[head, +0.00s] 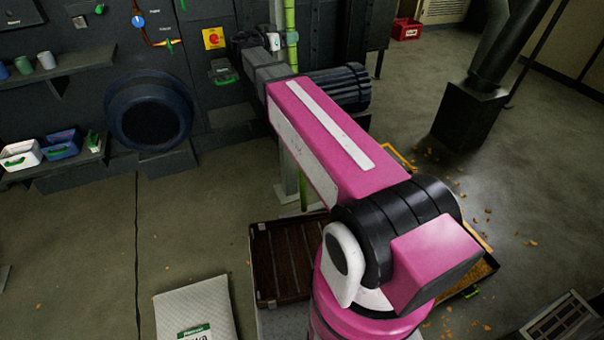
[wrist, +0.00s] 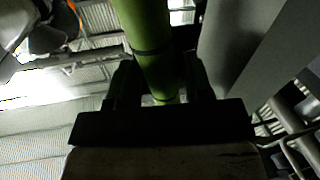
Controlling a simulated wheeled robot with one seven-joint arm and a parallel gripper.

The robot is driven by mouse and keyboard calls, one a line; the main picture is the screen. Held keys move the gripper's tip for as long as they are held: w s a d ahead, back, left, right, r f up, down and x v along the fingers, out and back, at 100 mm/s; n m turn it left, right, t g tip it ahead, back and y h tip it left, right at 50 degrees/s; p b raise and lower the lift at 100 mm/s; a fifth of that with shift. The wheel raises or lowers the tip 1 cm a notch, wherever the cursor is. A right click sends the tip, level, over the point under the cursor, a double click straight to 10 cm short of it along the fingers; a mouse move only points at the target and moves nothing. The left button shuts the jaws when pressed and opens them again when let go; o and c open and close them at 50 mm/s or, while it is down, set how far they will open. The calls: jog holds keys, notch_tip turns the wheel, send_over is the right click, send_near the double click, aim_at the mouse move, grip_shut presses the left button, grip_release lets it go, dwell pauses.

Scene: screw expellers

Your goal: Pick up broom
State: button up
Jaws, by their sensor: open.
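A green upright pole (head: 290,14), which looks like the broom's handle, stands by the dark machine wall. A lower part of it shows beneath my arm; no bristles can be made out. My gripper (head: 285,40) is at the pole, at the far end of my pink arm. In the wrist view the green pole (wrist: 146,30) runs between the two dark fingers of my gripper (wrist: 160,82). The fingers are open, one on each side of the pole. Whether either finger touches it cannot be told. My arm hides the middle of the pole.
Shelves with small bins (head: 60,146) line the left wall. A black duct (head: 470,115) stands at right, with orange scraps around it. Floor at left is clear.

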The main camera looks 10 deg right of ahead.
jog(key=x, duration=0.2)
jog(key=shift+w+d, duration=0.1)
jog(key=shift+d, duration=0.25)
jog(key=c, duration=0.7)
